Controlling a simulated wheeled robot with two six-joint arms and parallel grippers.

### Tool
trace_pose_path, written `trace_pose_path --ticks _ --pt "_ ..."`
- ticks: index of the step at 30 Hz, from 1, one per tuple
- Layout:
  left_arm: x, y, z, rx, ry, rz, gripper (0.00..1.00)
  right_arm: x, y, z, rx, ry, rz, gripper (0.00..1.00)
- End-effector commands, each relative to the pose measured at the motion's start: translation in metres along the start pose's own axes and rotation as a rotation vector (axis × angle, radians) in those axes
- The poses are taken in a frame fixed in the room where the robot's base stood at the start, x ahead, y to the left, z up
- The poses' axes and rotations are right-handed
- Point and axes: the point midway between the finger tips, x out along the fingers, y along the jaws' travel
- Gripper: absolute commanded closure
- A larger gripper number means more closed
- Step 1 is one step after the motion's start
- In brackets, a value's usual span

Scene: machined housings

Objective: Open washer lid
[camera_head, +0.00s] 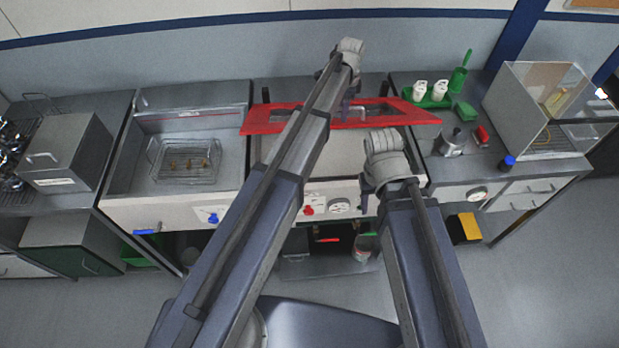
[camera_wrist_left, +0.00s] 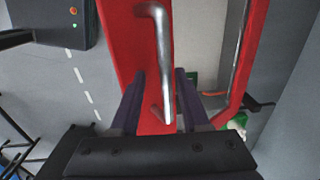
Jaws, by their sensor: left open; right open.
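The red washer lid (camera_head: 262,122) has a window in its frame and sits raised over the middle washer, with part of the pale tub (camera_head: 343,158) showing below it. My left gripper (camera_head: 347,104) is at the lid, partly hidden by its own arm. In the left wrist view, the lid (camera_wrist_left: 122,45) runs down the picture with a silver bar handle (camera_wrist_left: 160,50). My open left gripper (camera_wrist_left: 160,76) has a finger on each side of the handle; I cannot tell whether they touch it. My right gripper (camera_head: 367,194) is open, low in front of the washer panel.
A sink with a wire basket (camera_head: 184,160) is left of the washer. On the right counter stand white bottles in a green tray (camera_head: 430,99), a metal pot (camera_head: 450,143) and a clear-walled cabinet (camera_head: 508,108). A yellow-black box (camera_head: 464,229) is below.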

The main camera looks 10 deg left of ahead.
Motion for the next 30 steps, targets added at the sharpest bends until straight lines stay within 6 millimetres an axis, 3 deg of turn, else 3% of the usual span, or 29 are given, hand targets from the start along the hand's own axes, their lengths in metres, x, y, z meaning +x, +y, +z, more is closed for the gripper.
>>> trace_pose_path --ticks 1,12,30 --pt "0.016 0.010 0.001 0.001 0.000 0.000 0.53 0.017 -0.002 -0.001 0.000 0.000 0.000 0.50" --pt "0.071 0.049 0.001 0.001 0.000 0.001 0.53 0.073 -0.007 -0.004 0.000 0.000 0.000 0.50" --pt "0.152 0.087 0.001 0.000 -0.001 -0.062 0.53 0.158 -0.015 -0.009 0.000 0.000 0.000 0.50"
